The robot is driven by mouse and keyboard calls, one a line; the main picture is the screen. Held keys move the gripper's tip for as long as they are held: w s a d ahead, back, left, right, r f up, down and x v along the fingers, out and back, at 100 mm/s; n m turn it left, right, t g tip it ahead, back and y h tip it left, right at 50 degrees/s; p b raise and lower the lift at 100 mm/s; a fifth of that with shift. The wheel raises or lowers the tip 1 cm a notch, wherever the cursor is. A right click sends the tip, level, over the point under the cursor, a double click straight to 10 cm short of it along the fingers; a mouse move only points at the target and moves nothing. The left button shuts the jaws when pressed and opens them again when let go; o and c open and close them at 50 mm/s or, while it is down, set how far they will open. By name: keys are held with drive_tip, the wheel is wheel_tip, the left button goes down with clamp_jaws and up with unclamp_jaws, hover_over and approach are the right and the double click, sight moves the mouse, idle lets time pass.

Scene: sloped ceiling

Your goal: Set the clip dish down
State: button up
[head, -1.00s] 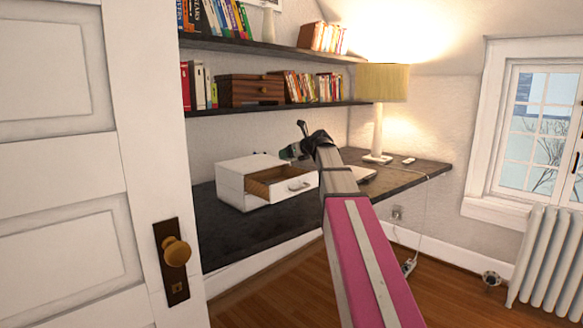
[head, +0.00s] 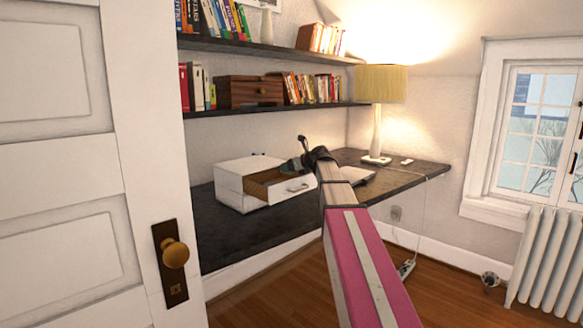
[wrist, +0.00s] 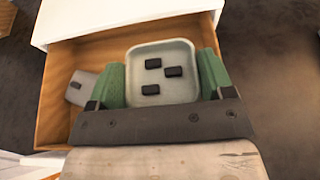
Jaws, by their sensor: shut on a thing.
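The clip dish (wrist: 180,92) is a pale grey-green square dish with rounded corners, and three small black clips lie in it. My gripper (wrist: 160,76) is shut on the dish, with a green finger against each side. In the wrist view the dish is level over the open drawer (wrist: 55,112) of the white cabinet (wrist: 95,14); whether it touches the drawer floor I cannot tell. In the head view my gripper (head: 293,165) is at the drawer's right part, and the dish is not clearly visible there.
A small grey object (wrist: 79,88) lies in the drawer's left part. The white cabinet stands on a dark desk (head: 255,229). A lamp (head: 377,120) stands to the right. Shelves (head: 270,108) with books and a wooden box hang above. A white door (head: 60,160) fills the left.

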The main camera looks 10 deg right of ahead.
drive_tip(key=shift+f, duration=0.6)
drive_tip(key=o, duration=1)
drive_tip(key=shift+r, duration=0.1)
drive_tip(key=shift+r, duration=0.35)
drive_tip(key=v, duration=1.2)
drive_tip(key=shift+r, duration=0.25)
